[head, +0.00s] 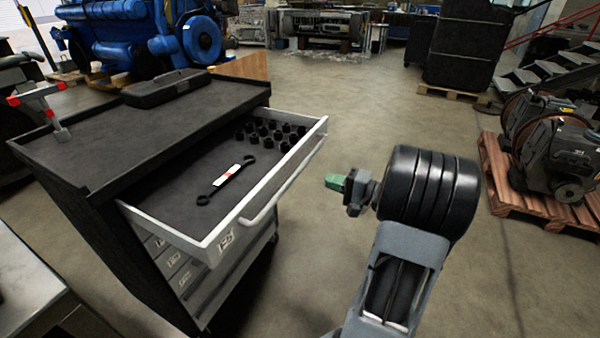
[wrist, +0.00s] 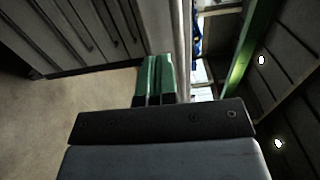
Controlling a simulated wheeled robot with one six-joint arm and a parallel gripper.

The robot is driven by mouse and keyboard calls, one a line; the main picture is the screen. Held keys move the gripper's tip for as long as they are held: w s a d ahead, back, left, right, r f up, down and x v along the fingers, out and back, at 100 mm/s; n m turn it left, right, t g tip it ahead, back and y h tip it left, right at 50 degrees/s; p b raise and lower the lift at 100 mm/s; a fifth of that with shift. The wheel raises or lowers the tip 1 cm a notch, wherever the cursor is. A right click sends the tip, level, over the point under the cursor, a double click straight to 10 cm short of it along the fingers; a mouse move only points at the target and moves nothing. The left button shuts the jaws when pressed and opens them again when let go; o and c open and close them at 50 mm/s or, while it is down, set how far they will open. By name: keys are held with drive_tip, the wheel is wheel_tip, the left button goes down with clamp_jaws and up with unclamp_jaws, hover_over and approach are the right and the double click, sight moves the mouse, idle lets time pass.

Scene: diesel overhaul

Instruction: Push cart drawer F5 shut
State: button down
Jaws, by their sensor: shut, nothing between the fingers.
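The top drawer (head: 205,243) of the dark tool cart (head: 90,150) is pulled well out, with a pale front, a bar handle and a label that seems to read F5. A wrench with a white and red tag (head: 228,178) and several black sockets (head: 268,132) lie inside. My gripper (head: 334,182), with green fingers, is shut and empty. It is right of the drawer front, and the head view shows floor between them. In the wrist view the shut fingers (wrist: 154,72) point up beside a pale vertical panel (wrist: 181,45), which looks like the drawer front.
Lower drawers (head: 185,275) of the cart appear shut. A black case (head: 165,87) and a red-and-grey tool (head: 45,105) are on the cart top. A grey bench (head: 30,290) stands at the front left. A pallet with machinery (head: 510,190) is at right; the floor between is clear.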

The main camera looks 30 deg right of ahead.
sight(292, 169)
drive_tip(key=x, duration=1)
drive_tip(key=shift+w, duration=0.1)
